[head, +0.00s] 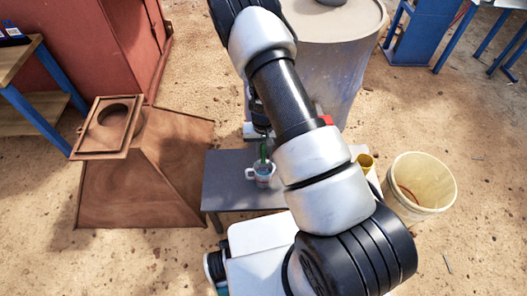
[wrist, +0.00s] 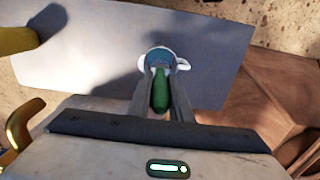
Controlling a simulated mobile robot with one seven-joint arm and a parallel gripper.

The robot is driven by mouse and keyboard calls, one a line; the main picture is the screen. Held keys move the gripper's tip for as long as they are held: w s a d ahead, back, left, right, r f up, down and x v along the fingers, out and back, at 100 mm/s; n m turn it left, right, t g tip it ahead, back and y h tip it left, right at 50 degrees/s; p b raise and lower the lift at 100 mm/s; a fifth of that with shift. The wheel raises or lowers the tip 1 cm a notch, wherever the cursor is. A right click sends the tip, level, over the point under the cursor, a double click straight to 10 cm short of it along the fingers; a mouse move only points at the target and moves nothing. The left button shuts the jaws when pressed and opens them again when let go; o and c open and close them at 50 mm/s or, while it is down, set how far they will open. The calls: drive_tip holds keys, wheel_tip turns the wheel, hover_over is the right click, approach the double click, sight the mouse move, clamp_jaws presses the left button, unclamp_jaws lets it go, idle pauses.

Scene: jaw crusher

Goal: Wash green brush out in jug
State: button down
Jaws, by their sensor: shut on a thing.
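The jug (head: 263,178) is a small clear or white vessel with bluish content, standing on the grey table. In the wrist view the jug (wrist: 160,58) shows just beyond my fingertips, its rim partly hidden by them. The green brush (head: 263,153) stands upright at the jug, with its lower end in or right over the mouth; I cannot see its tip. In the wrist view the green brush (wrist: 160,92) is between my two fingers. My gripper (wrist: 160,80) is shut on it from above. In the head view my arm hides most of the gripper.
The small grey table (head: 225,185) has bare room left of the jug. A rusty hopper (head: 150,185) is at left, and a large grey drum (head: 325,70) stands behind.

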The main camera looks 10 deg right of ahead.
sight(263, 162)
drive_tip(key=shift+f+b, duration=2.35)
drive_tip(key=shift+f, duration=0.8)
